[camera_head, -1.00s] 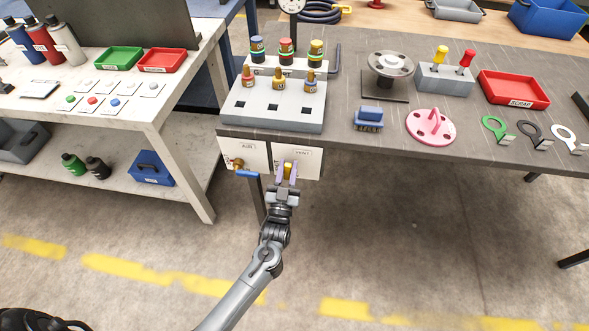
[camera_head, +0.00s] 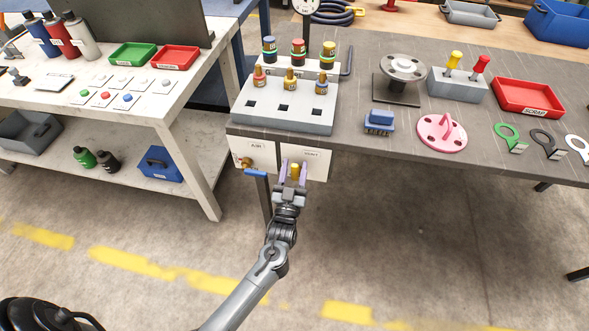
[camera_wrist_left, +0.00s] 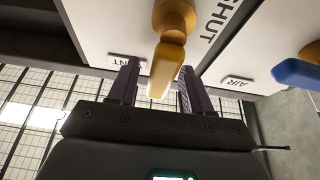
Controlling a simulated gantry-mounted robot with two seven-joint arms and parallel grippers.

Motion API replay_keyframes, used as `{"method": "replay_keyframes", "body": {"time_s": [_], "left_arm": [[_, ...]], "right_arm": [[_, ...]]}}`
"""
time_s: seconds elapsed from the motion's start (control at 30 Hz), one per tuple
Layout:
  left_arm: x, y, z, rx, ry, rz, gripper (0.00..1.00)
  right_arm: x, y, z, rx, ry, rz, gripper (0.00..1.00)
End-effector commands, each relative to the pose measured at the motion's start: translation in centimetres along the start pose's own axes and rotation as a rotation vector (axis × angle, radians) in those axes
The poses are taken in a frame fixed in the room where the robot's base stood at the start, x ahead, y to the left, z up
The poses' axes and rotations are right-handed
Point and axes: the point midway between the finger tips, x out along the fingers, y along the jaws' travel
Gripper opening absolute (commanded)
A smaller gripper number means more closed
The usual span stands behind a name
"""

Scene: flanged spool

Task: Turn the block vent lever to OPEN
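The yellow-orange vent lever (camera_head: 295,171) is on the white VENT panel (camera_head: 317,168) under the table's front edge. In the left wrist view the lever (camera_wrist_left: 167,68) points down toward my gripper, with the word SHUT printed beside its base. My left gripper (camera_head: 293,174) is at the lever, its purple fingers on either side. In the wrist view the left gripper (camera_wrist_left: 157,85) is open; a gap shows at the left finger, and the lever overlaps the right finger's edge, so contact there cannot be told. My right gripper is not in view.
The AIR valve with a blue handle (camera_head: 256,172) is just left of the vent panel. Above it, a grey block (camera_head: 285,118) with several fittings stands on the table (camera_head: 360,150). A white bench (camera_head: 150,110) stands at left. The floor in front is free.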

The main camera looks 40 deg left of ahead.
Motion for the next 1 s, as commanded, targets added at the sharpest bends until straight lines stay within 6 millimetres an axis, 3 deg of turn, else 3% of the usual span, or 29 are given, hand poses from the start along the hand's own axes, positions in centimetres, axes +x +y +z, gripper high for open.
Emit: {"method": "replay_keyframes", "body": {"time_s": [0.33, 0.8, 1.0], "left_arm": [[-1.4, 0.0, 0.0, 0.001, -0.003, 0.001, 0.49], [-8.9, 0.0, 0.0, 0.0, -0.003, 0.0, 0.49], [-10.5, 0.0, 0.0, 0.0, -0.001, 0.0, 0.49]], "right_arm": [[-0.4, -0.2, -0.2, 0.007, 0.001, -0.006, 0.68], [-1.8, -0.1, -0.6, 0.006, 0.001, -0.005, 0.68], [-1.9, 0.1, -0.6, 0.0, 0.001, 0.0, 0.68]]}}
